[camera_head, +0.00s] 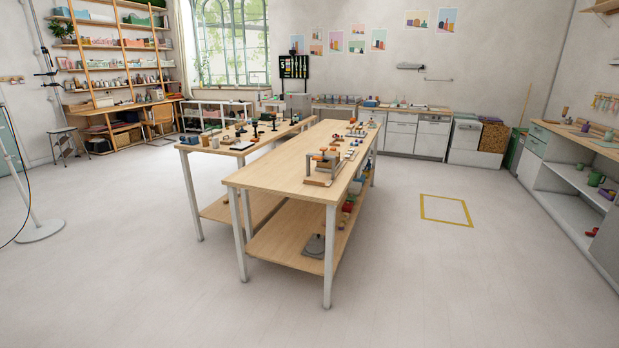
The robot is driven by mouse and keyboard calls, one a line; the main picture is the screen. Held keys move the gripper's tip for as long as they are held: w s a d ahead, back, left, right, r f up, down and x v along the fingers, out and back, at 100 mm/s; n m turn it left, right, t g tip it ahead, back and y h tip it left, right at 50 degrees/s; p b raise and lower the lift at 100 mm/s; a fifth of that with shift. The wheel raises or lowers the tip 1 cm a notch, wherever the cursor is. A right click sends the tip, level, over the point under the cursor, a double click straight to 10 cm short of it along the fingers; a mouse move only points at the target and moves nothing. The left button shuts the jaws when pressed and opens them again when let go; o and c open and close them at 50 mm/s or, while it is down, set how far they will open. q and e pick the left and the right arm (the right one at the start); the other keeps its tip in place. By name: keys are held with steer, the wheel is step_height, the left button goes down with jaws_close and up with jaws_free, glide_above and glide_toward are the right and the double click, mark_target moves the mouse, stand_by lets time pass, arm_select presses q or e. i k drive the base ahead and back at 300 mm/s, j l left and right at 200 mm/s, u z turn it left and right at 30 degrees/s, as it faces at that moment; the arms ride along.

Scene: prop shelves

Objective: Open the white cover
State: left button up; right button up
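I cannot tell which thing is the white cover. A low white box-like unit (465,143) stands against the back wall on the right, beside a brown speckled block, and its top looks flat and closed. White-fronted cabinets (401,137) run along the back wall to its left. Both are far off, so details of lids or handles are too small to tell. Neither of my grippers is in view.
A wooden table with a lower shelf (270,174) stands in the middle, with small tools on it. A second table (188,147) adjoins it. A counter with shelves (568,150) lines the right wall. Floor around a yellow taped square (446,222) is clear.

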mark_target(242, 144)
steer(key=i+u, duration=0.3)
steer(key=i, duration=0.35)
steer(key=i+l+u, duration=0.3)
steer(key=i, duration=0.35)
steer(key=i+j+z, duration=0.3)
steer(key=i+j, duration=0.8)
steer(key=i, duration=0.2)
